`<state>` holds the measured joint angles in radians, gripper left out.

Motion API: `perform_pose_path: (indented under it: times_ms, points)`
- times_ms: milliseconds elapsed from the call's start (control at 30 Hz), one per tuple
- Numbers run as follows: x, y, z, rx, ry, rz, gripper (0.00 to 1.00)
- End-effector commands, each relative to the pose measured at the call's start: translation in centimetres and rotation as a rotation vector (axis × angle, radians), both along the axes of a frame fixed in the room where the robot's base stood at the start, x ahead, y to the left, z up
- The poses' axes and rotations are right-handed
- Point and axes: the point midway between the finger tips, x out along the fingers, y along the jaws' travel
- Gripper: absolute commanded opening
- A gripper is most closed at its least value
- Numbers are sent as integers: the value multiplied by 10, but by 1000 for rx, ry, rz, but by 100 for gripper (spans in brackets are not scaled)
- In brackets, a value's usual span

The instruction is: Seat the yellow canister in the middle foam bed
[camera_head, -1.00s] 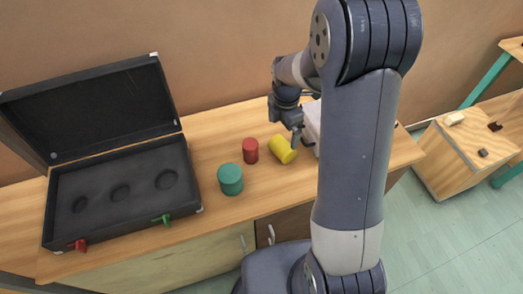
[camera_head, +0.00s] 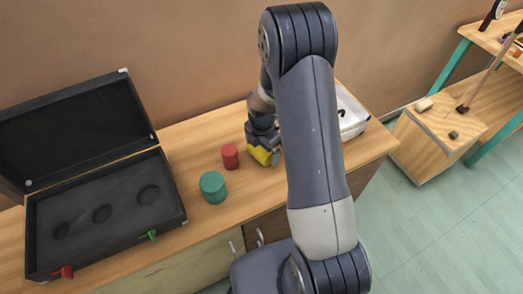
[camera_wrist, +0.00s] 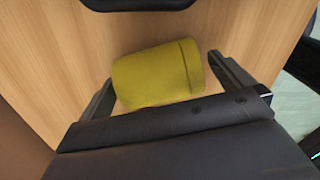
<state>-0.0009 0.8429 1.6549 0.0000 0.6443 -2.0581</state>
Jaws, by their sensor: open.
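The yellow canister (camera_head: 263,155) lies on its side on the wooden bench. In the wrist view the canister (camera_wrist: 158,75) lies between the two open fingers of my gripper (camera_wrist: 165,85), with a gap at the right finger. In the head view my gripper (camera_head: 263,150) is directly over the canister and partly hides it. The open black case (camera_head: 100,215) stands at the left with its lid up.
A red canister (camera_head: 230,156) and a larger green canister (camera_head: 212,187) stand upright between the case and my gripper. A white box (camera_head: 352,120) is behind my arm at the right. A red latch (camera_head: 63,272) and a green latch (camera_head: 149,236) stick out at the case front.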

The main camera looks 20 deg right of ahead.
Motion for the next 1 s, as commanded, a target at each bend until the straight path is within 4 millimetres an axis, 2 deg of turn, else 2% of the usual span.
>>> perform_pose_path:
  times_ms: [133, 400, 1000]
  points:
    - [0, 0, -12, 0, 1, 1, 100]
    - [0, 1, -14, 0, 0, 1, 100]
    - [0, 1, -13, 0, -1, 1, 53]
